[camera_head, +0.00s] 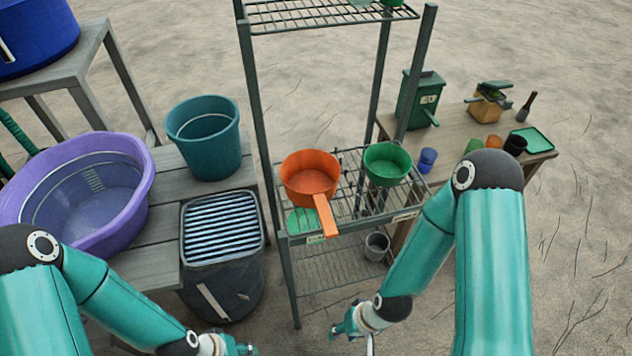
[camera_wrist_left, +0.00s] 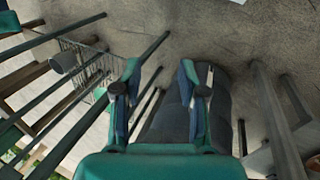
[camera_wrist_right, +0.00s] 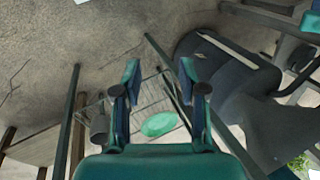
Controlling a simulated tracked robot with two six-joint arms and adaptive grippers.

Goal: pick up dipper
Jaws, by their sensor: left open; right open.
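The orange dipper (camera_head: 308,176) sits on the wire rack's middle shelf in the head view, with its handle pointing toward me over the front edge. My right gripper (camera_head: 345,323) is low in front of the rack, below the handle and apart from it. Its jaws (camera_wrist_right: 160,72) are open and empty in the right wrist view. My left gripper (camera_head: 242,349) is at the bottom edge of the head view, left of the rack. Its jaws (camera_wrist_left: 157,72) are open and empty in the left wrist view. The dipper is not recognisable in either wrist view.
A green pot (camera_head: 387,164) stands beside the dipper. Rack posts (camera_head: 286,283) rise nearby. A grey cup (camera_head: 377,246) is on the lower shelf. Left are a black bin (camera_head: 222,285), a teal bucket (camera_head: 205,142) and a purple tub (camera_head: 136,205). A wooden table (camera_head: 455,137) stands right.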

